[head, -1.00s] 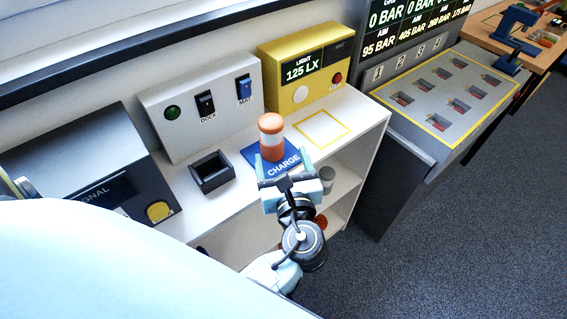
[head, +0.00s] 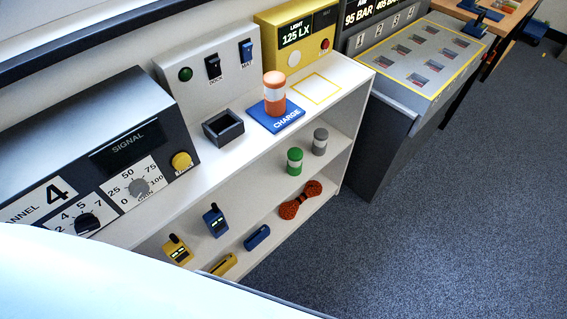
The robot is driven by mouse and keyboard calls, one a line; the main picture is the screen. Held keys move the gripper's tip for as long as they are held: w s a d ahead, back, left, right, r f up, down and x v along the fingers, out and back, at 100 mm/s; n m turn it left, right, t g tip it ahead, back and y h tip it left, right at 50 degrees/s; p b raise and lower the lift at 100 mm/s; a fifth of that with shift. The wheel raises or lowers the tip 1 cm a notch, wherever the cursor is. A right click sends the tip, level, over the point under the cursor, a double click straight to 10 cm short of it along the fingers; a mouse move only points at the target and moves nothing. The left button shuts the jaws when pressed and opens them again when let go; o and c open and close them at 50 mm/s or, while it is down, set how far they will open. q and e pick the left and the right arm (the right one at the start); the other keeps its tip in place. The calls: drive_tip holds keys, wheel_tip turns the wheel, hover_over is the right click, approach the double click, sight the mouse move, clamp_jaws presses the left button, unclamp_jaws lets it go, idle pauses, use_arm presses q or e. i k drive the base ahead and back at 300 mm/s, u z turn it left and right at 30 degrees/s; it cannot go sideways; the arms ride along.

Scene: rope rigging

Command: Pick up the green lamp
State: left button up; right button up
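The green lamp (head: 295,161) is a short green cylinder with a white band. It stands upright on the middle shelf of the white shelf unit (head: 341,115), just left of a grey lamp (head: 320,141) of similar shape. Neither of my grippers shows in the head view now. A large white curved surface fills the lower left of the view.
An orange-and-white lamp (head: 274,92) stands on the blue CHARGE mat (head: 277,121) on the top. A black open box (head: 223,128) is beside it. Lower down are an orange-red coiled item (head: 300,200) and yellow and blue devices (head: 214,220).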

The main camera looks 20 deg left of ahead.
sight(295, 155)
drive_tip(key=i, duration=0.4)
drive_tip(key=u, duration=0.6)
drive_tip(key=k, duration=0.5)
drive_tip(key=z, duration=0.65)
drive_tip(key=i, duration=0.8)
drive_tip(key=u, duration=1.45)
